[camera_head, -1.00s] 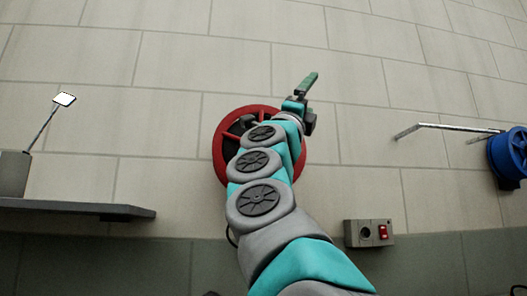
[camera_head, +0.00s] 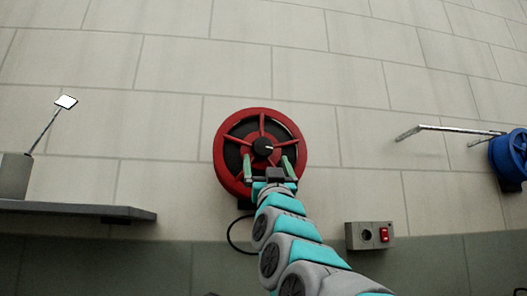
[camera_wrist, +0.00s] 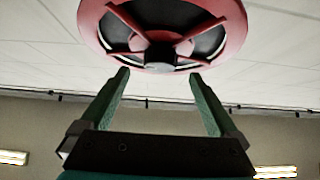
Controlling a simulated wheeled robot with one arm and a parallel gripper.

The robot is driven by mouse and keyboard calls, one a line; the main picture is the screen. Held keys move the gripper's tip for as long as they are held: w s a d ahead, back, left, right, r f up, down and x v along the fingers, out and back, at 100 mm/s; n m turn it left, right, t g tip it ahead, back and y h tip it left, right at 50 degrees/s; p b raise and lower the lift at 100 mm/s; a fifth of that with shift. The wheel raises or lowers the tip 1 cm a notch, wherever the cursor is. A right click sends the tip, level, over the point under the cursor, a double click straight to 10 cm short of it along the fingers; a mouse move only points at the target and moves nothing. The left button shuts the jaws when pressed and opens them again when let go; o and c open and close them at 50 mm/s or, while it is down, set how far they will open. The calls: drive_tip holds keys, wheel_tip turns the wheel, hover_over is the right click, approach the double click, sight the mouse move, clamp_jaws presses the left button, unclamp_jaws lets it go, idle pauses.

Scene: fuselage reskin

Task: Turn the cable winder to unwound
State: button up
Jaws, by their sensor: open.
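The cable winder (camera_head: 222,138) is a red spoked reel on the tiled wall, with a dark inside and a black central knob (camera_head: 263,147) that bears a white mark pointing right. In the wrist view the red winder (camera_wrist: 235,25) fills the top, seen at a steep angle, with its hub (camera_wrist: 160,55) low in the middle. My gripper (camera_head: 268,158) is open and empty in front of the winder's lower half, its green fingers on either side below the knob. In the wrist view the two fingers (camera_wrist: 160,78) stand apart below the hub; contact cannot be told.
A black cable (camera_head: 230,236) loops below the winder. A grey box with a red switch (camera_head: 370,235) is at lower right. A blue reel (camera_head: 510,158) and a metal bar (camera_head: 440,127) are at far right. A dark shelf (camera_head: 90,209) is at left.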

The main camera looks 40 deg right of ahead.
sight(263, 151)
drive_tip(key=shift+p+x, duration=0.45)
drive_tip(key=shift+x, duration=2.45)
drive_tip(key=c, duration=1.4)
